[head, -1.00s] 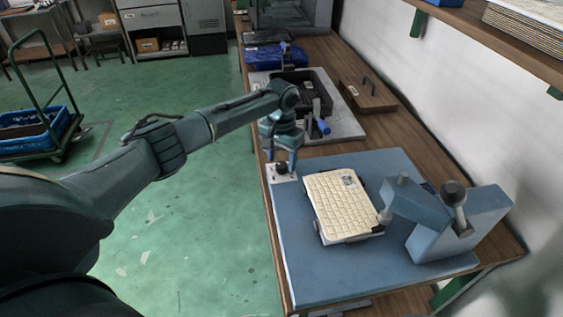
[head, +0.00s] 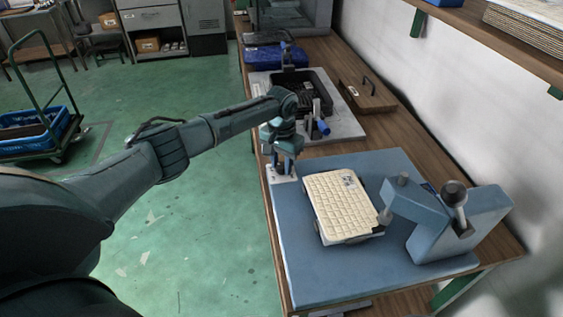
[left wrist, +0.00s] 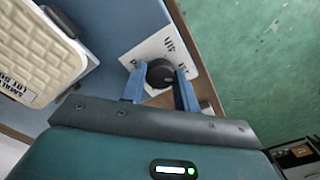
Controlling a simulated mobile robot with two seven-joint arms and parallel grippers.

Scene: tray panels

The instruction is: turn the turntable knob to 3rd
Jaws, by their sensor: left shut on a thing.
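The turntable knob (left wrist: 160,73) is a round black knob on a white marked plate (left wrist: 148,48) in the left wrist view. The plate's lettering is too small and partly covered to read for sure. A cream tray panel (head: 342,200) with a grid of raised cells lies right of the plate. My right gripper is not in view.
A blue press-like fixture (head: 440,215) with a dark ball-ended lever stands right of the panel. Behind are a black bin (head: 300,88) on a grey board and a wooden box (head: 368,96). Green floor lies open left of the bench.

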